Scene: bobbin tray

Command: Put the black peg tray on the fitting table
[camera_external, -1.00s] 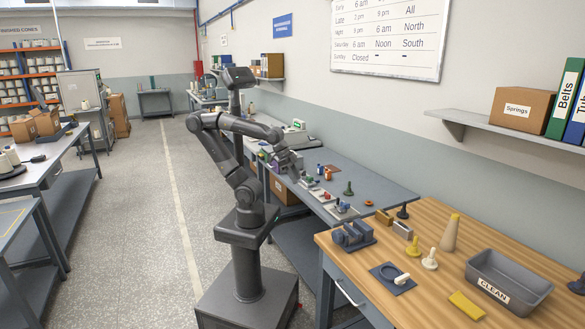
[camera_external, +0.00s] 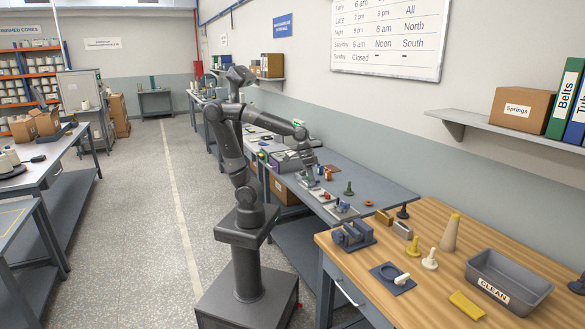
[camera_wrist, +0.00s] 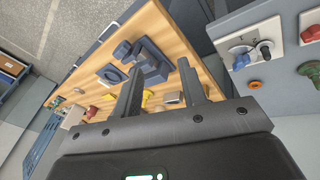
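A light grey tray (camera_wrist: 232,43) with a black peg (camera_wrist: 265,47) and a blue knob (camera_wrist: 240,61) lies at the upper right of the wrist view; I take it as the black peg tray. In the external view it seems to be the tray (camera_external: 338,213) near the right end of the grey table. My gripper (camera_wrist: 160,68) is open and empty, its fingers apart. In the external view my gripper (camera_external: 310,177) hangs above the grey table, left of that tray. Which surface is the fitting table I cannot tell.
The grey table (camera_external: 385,190) also bears a green peg (camera_external: 349,189) and an orange ring (camera_external: 368,203). The wooden bench (camera_external: 440,215) in front holds a blue vise (camera_external: 353,236), a dark plate (camera_external: 377,271) with a ring, several pegs and a CLEAN bin (camera_external: 508,282).

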